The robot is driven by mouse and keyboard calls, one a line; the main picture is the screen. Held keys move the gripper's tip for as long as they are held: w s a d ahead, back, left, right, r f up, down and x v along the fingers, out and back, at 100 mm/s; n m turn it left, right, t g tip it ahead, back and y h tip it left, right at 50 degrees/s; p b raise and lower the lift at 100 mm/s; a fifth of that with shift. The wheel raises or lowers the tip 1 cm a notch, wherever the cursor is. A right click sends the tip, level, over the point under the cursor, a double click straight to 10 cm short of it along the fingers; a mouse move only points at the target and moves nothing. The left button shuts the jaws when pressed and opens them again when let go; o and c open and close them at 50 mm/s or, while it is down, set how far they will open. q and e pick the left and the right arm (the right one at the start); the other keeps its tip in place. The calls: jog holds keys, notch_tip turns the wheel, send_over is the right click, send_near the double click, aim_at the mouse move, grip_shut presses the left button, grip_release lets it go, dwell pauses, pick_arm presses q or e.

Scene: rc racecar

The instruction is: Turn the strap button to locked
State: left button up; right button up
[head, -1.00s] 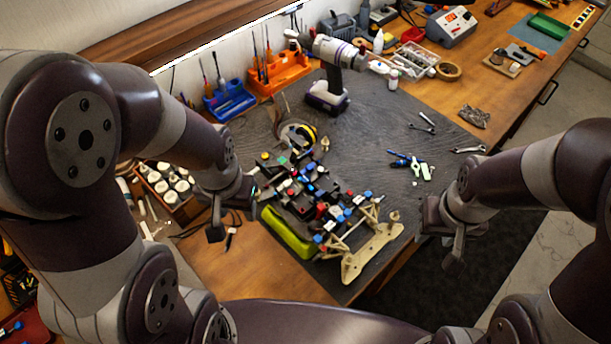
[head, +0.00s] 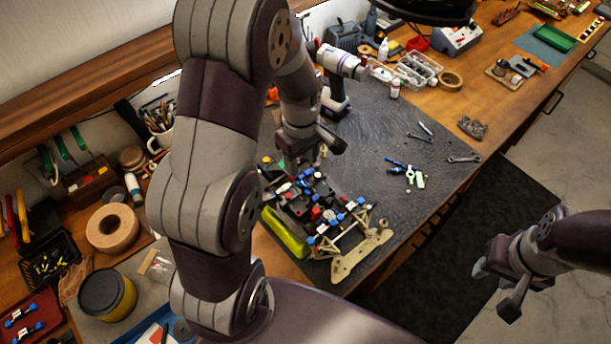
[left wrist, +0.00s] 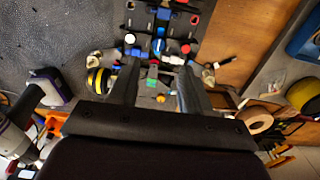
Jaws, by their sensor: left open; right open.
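The RC racecar chassis (head: 310,205) lies on the dark mat, with a tan end plate and several small red, blue, green and yellow buttons on it. I cannot tell which of them is the strap button. My left gripper (head: 312,152) is open above the car's far end and hides part of it. In the left wrist view, the left gripper (left wrist: 158,78) has its fingers apart, with a green button (left wrist: 152,83) and an orange one (left wrist: 160,98) showing between them. Nothing is held. My right gripper (head: 502,285) is open and empty, out over the floor.
A yellow-green block (head: 285,233) lies along the car's left side. A power drill (head: 340,75) stands behind my left gripper. Wrenches (head: 463,159) and blue and green tools (head: 407,172) lie on the right of the mat (head: 390,125), which is otherwise mostly clear.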

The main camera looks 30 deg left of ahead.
aim_at(303, 183)
pick_arm(q)
jog(key=f, duration=0.3)
jog(key=f+p, duration=0.1)
jog(key=f, duration=0.3)
jog(key=shift+w+d+f, duration=0.1)
jog(key=shift+d, duration=0.1)
jog(key=shift+a+f, duration=0.1)
jog(key=shift+f, duration=0.35)
grip_shut()
